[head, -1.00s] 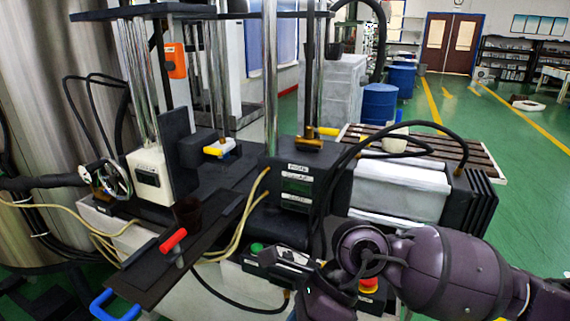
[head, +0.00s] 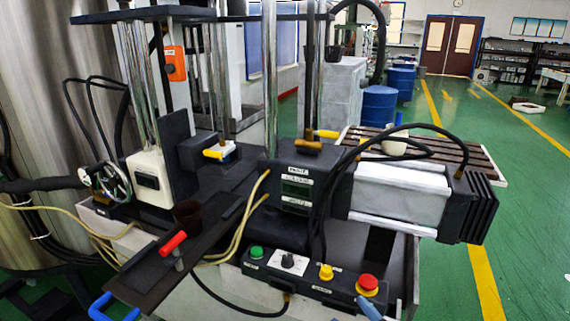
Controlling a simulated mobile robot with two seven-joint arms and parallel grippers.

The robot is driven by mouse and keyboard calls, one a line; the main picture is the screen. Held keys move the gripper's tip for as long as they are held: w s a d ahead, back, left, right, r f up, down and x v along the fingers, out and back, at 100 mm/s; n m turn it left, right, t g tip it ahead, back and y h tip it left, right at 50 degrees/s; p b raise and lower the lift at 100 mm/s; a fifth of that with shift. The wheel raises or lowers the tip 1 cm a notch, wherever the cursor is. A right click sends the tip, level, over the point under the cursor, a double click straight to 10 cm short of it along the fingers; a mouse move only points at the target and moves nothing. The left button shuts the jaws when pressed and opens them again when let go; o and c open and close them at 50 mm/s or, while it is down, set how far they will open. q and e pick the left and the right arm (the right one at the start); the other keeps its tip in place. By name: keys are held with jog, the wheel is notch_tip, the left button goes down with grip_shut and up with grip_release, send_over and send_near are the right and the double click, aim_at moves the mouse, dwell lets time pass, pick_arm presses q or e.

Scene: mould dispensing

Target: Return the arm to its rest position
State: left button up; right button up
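Neither of my grippers shows in the head view now, and no part of either arm is clearly visible. The machine stands in front of me with its control panel (head: 310,275) in full view. The panel carries a green button (head: 257,252), a black selector knob (head: 288,260), a yellow button (head: 326,272) and a red button (head: 367,285). A dark cup (head: 188,214) sits on the dark plate (head: 150,278), close to a red handle (head: 173,243).
A black box with labels (head: 295,190) and a silver-white motor (head: 400,192) stand on the machine. Black hoses and beige cables loop around them. A large metal tank (head: 50,130) is at the left. Blue barrels (head: 379,104) stand behind.

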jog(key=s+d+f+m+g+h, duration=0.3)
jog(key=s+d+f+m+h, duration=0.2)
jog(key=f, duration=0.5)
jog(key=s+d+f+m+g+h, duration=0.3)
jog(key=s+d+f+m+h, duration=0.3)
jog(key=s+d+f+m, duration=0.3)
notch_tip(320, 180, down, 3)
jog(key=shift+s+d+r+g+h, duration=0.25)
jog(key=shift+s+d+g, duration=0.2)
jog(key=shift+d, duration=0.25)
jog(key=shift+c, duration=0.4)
